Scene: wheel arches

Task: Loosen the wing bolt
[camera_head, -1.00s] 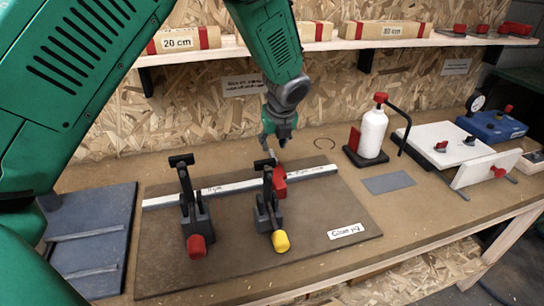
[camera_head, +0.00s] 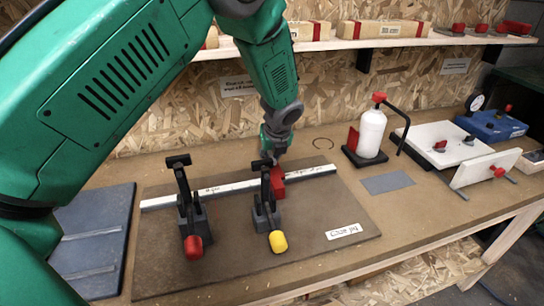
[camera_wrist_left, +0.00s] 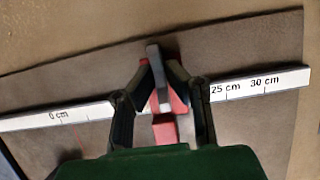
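A red stop block (camera_head: 277,187) sits on the white measuring rail (camera_head: 318,171) of the jig. A grey wing-like piece (camera_wrist_left: 157,80), which I take for the wing bolt, shows at this block in the left wrist view, with red parts (camera_wrist_left: 165,130) beside and below it. My left gripper (camera_head: 272,158) reaches down over the block from behind. In the left wrist view its two fingers (camera_wrist_left: 158,65) lean inward on either side of the grey piece, with hardly any gap at the tips. In the head view the gripper largely hides the piece. My right gripper is out of view.
Two dark toggle clamps stand close in front, one with a red handle (camera_head: 193,247), one with a yellow handle (camera_head: 278,241). A white bottle (camera_head: 371,134) stands right of the jig board. A shelf (camera_head: 350,43) runs along the back wall.

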